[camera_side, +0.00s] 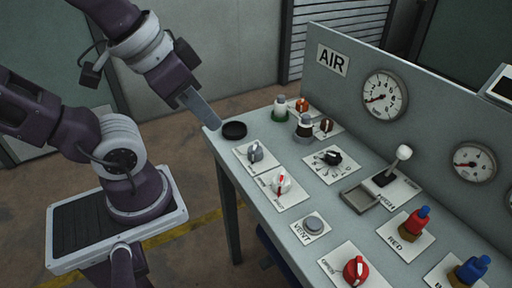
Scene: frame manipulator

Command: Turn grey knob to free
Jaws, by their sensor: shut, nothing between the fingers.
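The grey knob (255,152) sits on a pale label plate near the panel's left edge. Its handle points roughly up in the picture; the plate's lettering is too small to read. My gripper (213,124) is shut and empty. It hangs above the panel's far left corner, up and left of the grey knob and apart from it.
A black round dish (234,131) lies close to my fingertips. A white knob with a red mark (281,184) sits just below the grey knob. A black dial (331,158), a white-tipped lever (404,153) and a vent button (313,223) stand to the right.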

